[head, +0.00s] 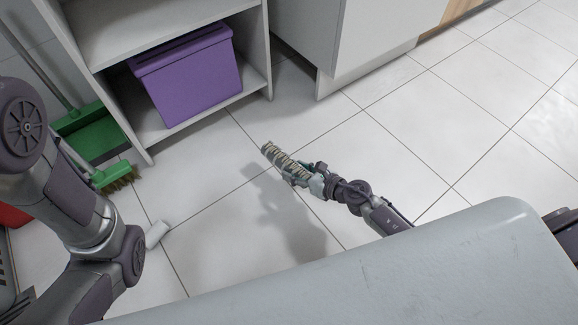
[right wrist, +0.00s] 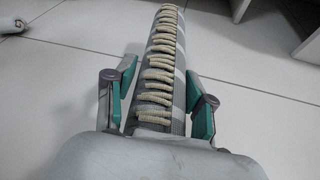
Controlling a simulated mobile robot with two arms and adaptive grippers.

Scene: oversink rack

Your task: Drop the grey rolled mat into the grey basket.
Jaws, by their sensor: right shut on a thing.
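The grey rolled mat (right wrist: 165,60), with pale cord-like ridges along it, is held in my right gripper (right wrist: 160,105). In the head view the mat (head: 281,158) points up and left from the right gripper (head: 306,178), above the floor. The fingers sit on both sides of its near end. A dark grey slatted thing (head: 7,272) at the left edge could be the grey basket; it is mostly cut off, so I cannot be sure. My left arm shows at the left, but its gripper is out of view.
A purple bin (head: 190,75) stands on a white shelf unit's lower board. A green dustpan (head: 85,130) and brush (head: 115,177) are beside it. A white roll (head: 156,234) lies on the floor. A red thing (head: 12,215) shows at left. The tiled floor at right is clear.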

